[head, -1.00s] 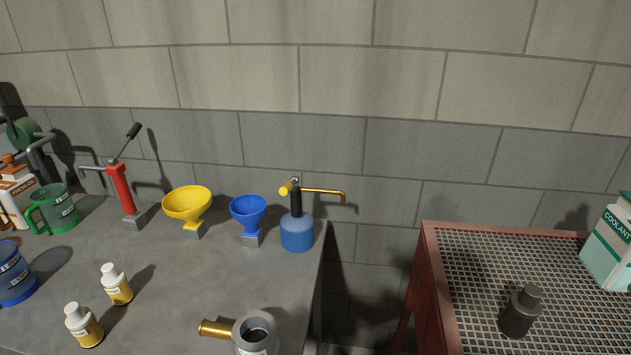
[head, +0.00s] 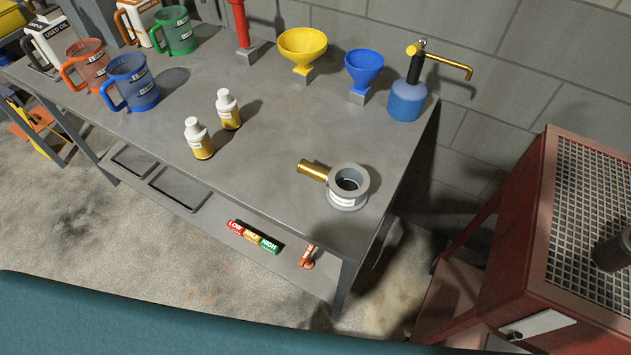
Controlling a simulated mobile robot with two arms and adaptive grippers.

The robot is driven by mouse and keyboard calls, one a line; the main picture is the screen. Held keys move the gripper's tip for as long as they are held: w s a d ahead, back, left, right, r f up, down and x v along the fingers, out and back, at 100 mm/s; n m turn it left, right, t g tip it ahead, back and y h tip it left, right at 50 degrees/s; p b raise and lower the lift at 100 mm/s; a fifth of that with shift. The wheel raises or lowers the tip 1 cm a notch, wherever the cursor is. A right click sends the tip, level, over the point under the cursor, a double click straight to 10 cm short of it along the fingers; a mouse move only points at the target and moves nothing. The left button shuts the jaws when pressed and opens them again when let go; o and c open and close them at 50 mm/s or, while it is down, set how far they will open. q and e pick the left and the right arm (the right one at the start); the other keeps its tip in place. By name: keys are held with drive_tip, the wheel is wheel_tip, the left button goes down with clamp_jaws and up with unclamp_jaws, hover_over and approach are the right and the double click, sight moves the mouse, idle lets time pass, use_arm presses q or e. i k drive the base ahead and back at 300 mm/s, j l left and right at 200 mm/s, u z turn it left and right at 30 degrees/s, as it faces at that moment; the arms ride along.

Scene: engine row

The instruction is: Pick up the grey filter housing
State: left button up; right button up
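In the head view, the grey filter housing (head: 347,196) sits upright on the grey workbench (head: 270,145), near its front right corner. It is a round, open-topped grey body with a white label on its side. A brass-coloured pipe or handle (head: 313,171) points left from it. Nothing covers it. Neither of my grippers shows in this view.
A red grated cart (head: 530,240) is at the right, across a gap.

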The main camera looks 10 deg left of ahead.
sight(348, 184)
drive_tip(key=z, duration=1.95)
drive_tip(key=u, duration=1.95)
drive_tip(key=k+j+z, duration=0.1)
drive_tip(key=j+z, duration=0.3)
drive_tip(key=k+j+z, duration=0.2)
drive_tip(key=j+z, duration=0.15)
drive_tip(key=k+j+z, duration=0.2)
drive_tip(key=j+z, duration=0.2)
